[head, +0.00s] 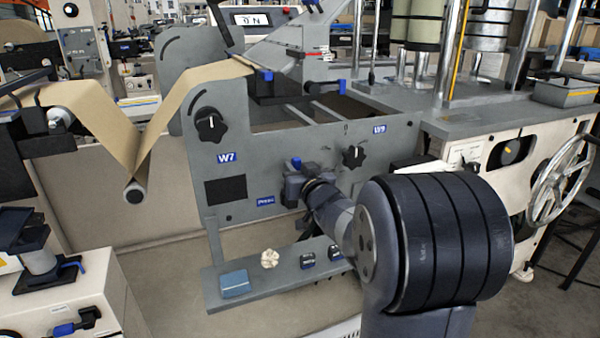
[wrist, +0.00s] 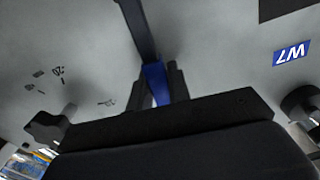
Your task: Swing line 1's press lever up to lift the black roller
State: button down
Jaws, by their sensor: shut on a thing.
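The press lever shows in the wrist view as a dark bar (wrist: 138,27) with a blue grip (wrist: 156,84) at its end. My gripper (wrist: 158,88) is shut on that blue grip, with one dark finger on each side. In the head view my gripper (head: 297,185) is at the grey W7/W9 panel (head: 280,155), just right of the blue "Press" label (head: 265,200). A bit of blue (head: 296,162) shows just above it. My wrist hides most of the lever there. I cannot clearly pick out the black roller.
A black knob (head: 210,124) and a W7 label (head: 227,158) are left of my gripper; another knob (head: 353,156) is to the right. A shelf (head: 210,290) with small items juts out below. Brown web (head: 190,98) runs at upper left.

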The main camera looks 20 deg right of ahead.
jog(key=shift+a+f, duration=0.1)
dwell(0.4)
jog(key=c, duration=1.3)
grip_release()
jog(key=s+p, duration=0.2)
jog(key=s, duration=0.9)
